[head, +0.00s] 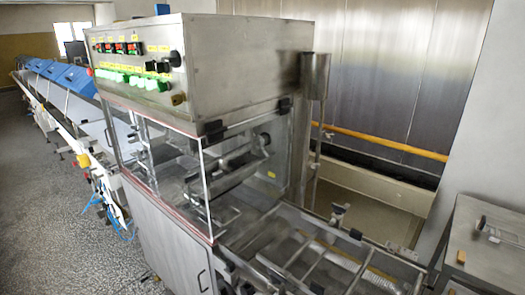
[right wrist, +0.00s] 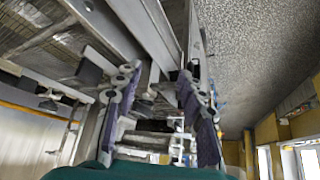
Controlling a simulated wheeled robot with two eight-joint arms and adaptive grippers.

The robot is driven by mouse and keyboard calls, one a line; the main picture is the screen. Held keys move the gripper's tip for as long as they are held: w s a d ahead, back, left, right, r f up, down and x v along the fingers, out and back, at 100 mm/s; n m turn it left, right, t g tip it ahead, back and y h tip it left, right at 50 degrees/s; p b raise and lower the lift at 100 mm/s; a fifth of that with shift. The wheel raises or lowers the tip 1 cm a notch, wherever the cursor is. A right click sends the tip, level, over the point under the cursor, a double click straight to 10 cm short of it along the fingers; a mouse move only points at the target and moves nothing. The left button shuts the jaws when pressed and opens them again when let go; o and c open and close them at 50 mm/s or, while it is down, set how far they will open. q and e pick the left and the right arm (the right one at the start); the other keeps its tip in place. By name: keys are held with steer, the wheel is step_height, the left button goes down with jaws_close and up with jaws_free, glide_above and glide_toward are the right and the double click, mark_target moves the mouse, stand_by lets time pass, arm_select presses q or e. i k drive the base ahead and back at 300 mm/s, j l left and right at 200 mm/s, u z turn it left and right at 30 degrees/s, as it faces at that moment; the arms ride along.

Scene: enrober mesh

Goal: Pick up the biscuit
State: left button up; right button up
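A small tan-brown block (head: 461,256), which may be the biscuit, sits on the grey metal side table (head: 490,262) at the right edge of the head view. It is too small to tell for sure. My right gripper (right wrist: 160,85) shows in the right wrist view with its two fingers apart and no object clearly held between them. Metal frame parts show behind the fingers. No biscuit can be made out for certain in the right wrist view. Neither gripper shows in the head view, and my left gripper is out of sight.
The enrober (head: 195,65), a steel cabinet with a control panel and clear guards, fills the middle. Its open mesh and rail frame (head: 310,245) extends toward the lower right. A metal wire utensil (head: 487,229) lies on the side table. Speckled floor (head: 50,220) is free at left.

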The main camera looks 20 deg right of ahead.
mark_target(461, 254)
steer(key=z, duration=2.15)
steer(key=i+l, duration=0.1)
steer(key=l, duration=0.35)
steer(key=i+l, duration=0.1)
steer(key=l, duration=0.3)
steer(key=i+l, duration=0.1)
steer(key=l, duration=0.35)
steer(key=i+l, duration=0.15)
steer(key=i, duration=0.3)
steer(key=i+l+z, duration=0.15)
steer(key=i, duration=0.3)
steer(key=i+j, duration=0.55)
steer(key=i, duration=0.1)
